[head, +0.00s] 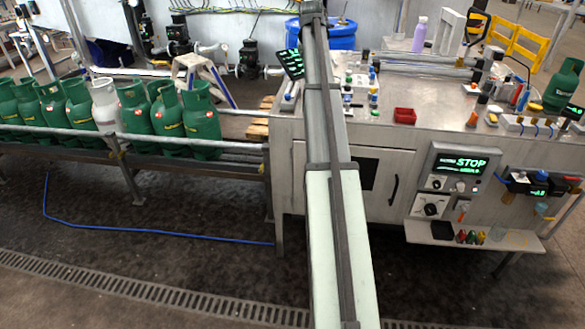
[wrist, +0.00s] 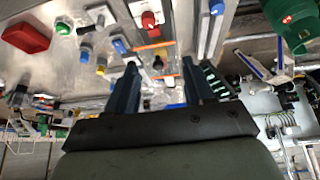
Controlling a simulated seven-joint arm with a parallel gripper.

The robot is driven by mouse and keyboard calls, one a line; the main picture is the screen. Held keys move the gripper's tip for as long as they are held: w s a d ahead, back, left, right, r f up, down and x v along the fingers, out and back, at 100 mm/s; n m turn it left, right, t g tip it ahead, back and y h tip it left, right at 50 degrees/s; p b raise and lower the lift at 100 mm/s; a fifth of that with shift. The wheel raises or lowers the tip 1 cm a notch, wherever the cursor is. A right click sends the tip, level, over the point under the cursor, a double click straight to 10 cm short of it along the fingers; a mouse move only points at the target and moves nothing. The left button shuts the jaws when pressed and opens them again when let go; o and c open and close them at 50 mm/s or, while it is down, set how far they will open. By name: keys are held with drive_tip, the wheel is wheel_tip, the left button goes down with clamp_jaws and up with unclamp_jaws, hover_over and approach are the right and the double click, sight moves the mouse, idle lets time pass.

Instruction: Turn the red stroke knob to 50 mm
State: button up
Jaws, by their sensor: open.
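In the wrist view, a red knob (wrist: 149,20) stands on the metal panel, beyond my fingertips. I cannot tell for sure which one is the stroke knob, and no scale can be read. My gripper (wrist: 160,66) is open, with its two dark fingers apart and nothing seen held between them. It appears apart from the red knob. In the head view my arm crosses the middle of the picture, and I cannot make out the gripper there.
Blue, green, yellow and white controls crowd the panel around the red ones. A red tray (head: 404,115) sits on the metal bench (head: 440,105). A tilted green display (head: 290,63) stands left of my arm. Several green cylinders and a white one (head: 105,103) line the conveyor at left.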

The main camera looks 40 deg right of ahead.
drive_tip(key=s+a+f+n, duration=0.1)
drive_tip(key=a+f, duration=0.4)
drive_tip(key=f, duration=0.6)
drive_tip(key=s+a+f+n+y, duration=0.1)
drive_tip(key=s+a+f, duration=0.3)
drive_tip(key=f, duration=0.7)
drive_tip(key=s+a+f+n+y, duration=0.1)
drive_tip(key=s+a+f, duration=0.2)
drive_tip(key=a+f, duration=0.3)
wheel_tip(320, 180, down, 6)
drive_tip(key=shift+a+r+g, duration=0.1)
drive_tip(key=shift+a+g, duration=0.05)
drive_tip(key=shift+g, duration=0.25)
